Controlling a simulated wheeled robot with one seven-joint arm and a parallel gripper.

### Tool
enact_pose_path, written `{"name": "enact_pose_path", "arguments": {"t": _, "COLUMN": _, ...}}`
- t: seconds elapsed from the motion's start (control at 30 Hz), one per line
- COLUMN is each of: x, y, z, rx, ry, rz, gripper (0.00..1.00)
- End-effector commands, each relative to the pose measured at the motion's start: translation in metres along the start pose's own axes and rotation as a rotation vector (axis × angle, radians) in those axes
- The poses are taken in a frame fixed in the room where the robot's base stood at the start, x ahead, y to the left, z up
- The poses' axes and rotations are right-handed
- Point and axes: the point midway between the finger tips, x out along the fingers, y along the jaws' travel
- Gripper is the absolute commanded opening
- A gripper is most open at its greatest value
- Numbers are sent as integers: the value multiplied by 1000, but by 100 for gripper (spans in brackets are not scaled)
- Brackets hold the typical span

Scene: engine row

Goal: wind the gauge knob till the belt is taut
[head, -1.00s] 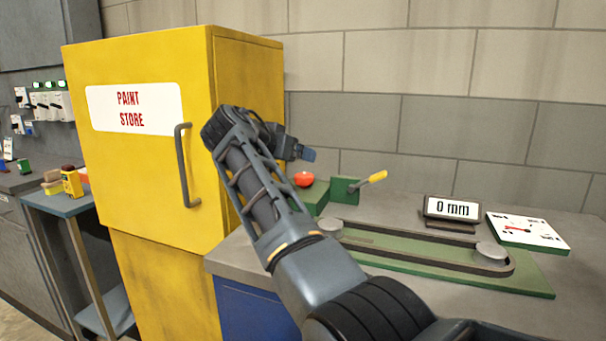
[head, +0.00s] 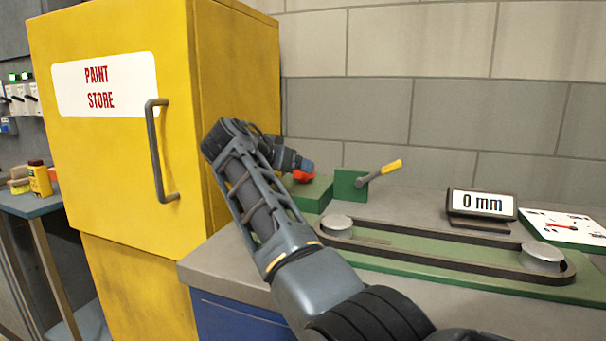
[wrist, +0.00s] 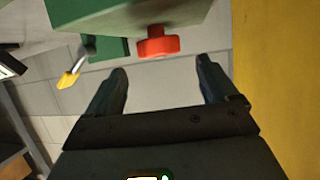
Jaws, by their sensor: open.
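The red knob (wrist: 158,42) sticks out from a green block (wrist: 120,14) in the wrist view. My gripper (wrist: 162,80) is open and empty, with the knob just beyond and between its fingertips, apart from them. In the head view the knob (head: 303,176) is partly hidden behind my gripper (head: 303,164). The dark belt (head: 430,242) runs round two grey pulleys (head: 338,222) on a green base. A display (head: 482,203) behind it reads 0 mm. A white dial (head: 565,228) with a red needle lies at the right.
A yellow paint store cabinet (head: 110,165) stands close on the left of my arm. A yellow-handled lever (head: 380,173) on a green plate is right of the knob. The grey bench (head: 225,262) has bare room at its front edge.

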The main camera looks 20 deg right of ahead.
Motion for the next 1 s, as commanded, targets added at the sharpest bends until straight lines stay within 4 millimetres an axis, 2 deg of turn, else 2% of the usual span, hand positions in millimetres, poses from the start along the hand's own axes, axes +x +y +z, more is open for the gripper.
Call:
{"name": "enact_pose_path", "arguments": {"t": 0.3, "x": 47, "y": 1, "z": -1, "rx": 0, "ry": -1, "rz": 3, "gripper": 86}}
{"name": "enact_pose_path", "arguments": {"t": 0.5, "x": 65, "y": 0, "z": -1, "rx": 0, "ry": 0, "rz": 1, "gripper": 86}}
{"name": "enact_pose_path", "arguments": {"t": 0.93, "x": 72, "y": 0, "z": -1, "rx": 1, "ry": 0, "rz": 0, "gripper": 86}}
{"name": "enact_pose_path", "arguments": {"t": 1.0, "x": 72, "y": 0, "z": -1, "rx": 1, "ry": 0, "rz": 0, "gripper": 80}}
